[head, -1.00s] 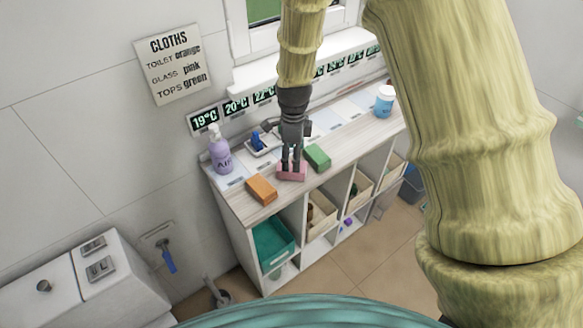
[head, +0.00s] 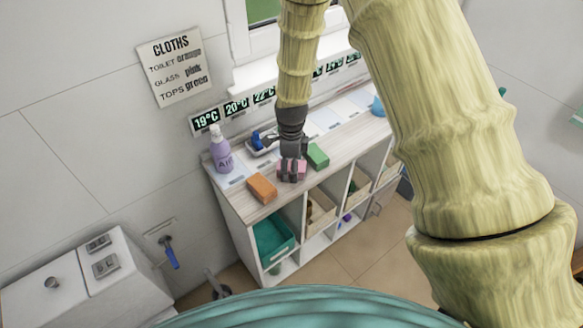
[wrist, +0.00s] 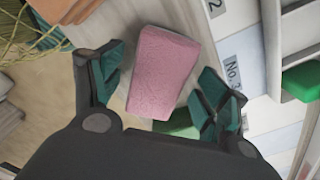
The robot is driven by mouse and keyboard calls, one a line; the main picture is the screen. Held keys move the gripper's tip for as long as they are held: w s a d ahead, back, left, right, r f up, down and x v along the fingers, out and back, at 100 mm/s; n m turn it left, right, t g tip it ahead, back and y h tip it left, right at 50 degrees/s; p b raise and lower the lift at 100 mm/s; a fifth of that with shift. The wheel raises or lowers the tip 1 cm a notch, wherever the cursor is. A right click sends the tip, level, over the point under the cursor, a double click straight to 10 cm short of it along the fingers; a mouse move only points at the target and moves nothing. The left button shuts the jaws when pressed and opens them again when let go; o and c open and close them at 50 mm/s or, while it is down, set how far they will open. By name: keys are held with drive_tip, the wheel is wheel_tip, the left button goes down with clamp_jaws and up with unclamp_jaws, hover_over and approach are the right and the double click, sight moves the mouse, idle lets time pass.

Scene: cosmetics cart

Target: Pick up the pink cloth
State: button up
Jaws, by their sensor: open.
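The pink cloth (head: 291,170) is a folded block lying on the wooden top of the cart (head: 236,197), between an orange cloth (head: 262,188) and a green cloth (head: 317,156). My gripper (head: 291,172) is right over it, pointing down. In the wrist view the pink cloth (wrist: 163,70) lies between the two teal-padded fingers of my open gripper (wrist: 160,90). Part of the green cloth (wrist: 177,124) shows behind my palm.
A purple pump bottle (head: 220,150) and a small tray with a blue item (head: 262,143) stand behind on the cart's left. A blue-white tub (head: 378,106) is partly hidden by my arm at the far right.

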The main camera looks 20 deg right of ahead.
drive_tip(key=c, duration=1.2)
drive_tip(key=shift+r, duration=0.1)
drive_tip(key=shift+r+b, duration=1.1)
drive_tip(key=shift+r, duration=0.45)
drive_tip(key=s+b, duration=0.1)
drive_tip(key=s, duration=0.4)
drive_tip(key=s+d+r+b, duration=0.1)
drive_tip(key=s+b, duration=0.1)
drive_tip(key=s, duration=0.3)
drive_tip(key=s+b, duration=0.2)
drive_tip(key=s, duration=0.4)
drive_tip(key=shift+d+r, duration=0.2)
drive_tip(key=shift+r, duration=0.2)
drive_tip(key=o, duration=0.5)
drive_tip(key=c, duration=0.3)
drive_tip(key=shift+w, duration=0.1)
